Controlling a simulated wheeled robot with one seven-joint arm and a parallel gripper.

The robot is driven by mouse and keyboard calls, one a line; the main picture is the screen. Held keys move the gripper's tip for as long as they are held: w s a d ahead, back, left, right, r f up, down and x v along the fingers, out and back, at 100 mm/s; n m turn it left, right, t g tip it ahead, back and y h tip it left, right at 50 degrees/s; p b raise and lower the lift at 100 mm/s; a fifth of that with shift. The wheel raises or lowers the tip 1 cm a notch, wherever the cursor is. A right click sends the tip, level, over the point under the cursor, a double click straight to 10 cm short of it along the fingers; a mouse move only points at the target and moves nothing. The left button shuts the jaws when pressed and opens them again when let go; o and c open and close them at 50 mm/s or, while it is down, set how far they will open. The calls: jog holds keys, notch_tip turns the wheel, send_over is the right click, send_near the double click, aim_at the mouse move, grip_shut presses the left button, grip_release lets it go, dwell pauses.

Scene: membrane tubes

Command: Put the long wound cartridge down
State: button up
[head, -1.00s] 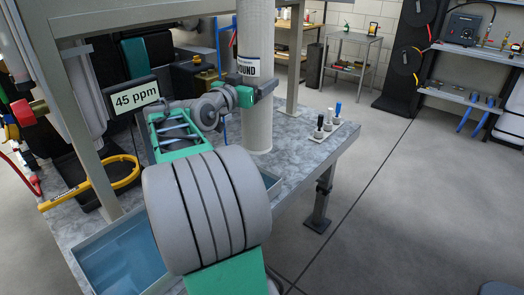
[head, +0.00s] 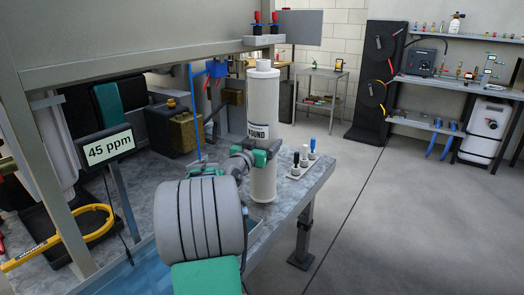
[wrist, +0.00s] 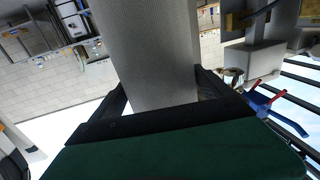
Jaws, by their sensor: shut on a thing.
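The long wound cartridge (head: 262,112) is a tall, pale grey cylinder with a narrower cap on top and a label reading "OUND". It stands upright over the right part of the grey bench top (head: 222,166). Its lower end looks close to the bench, but I cannot tell whether it touches. My gripper (head: 268,152), with green and black parts, is shut around the cartridge's middle, below the label.
A small rack with several capped pieces (head: 304,160) stands right of the cartridge near the bench edge. A grey ledge with red fittings (head: 264,40) is above and behind it. A "45 ppm" display (head: 108,146), yellow loop (head: 55,243) and blue basin (head: 125,275) are at left.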

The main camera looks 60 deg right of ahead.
jog(key=shift+f, duration=1.35)
jog(key=shift+f, duration=0.2)
jog(key=o, duration=1.8)
jog(key=a+b, duration=0.1)
jog(key=a, duration=1.1)
jog(key=shift+s+b, duration=0.2)
jog(key=shift+b, duration=0.15)
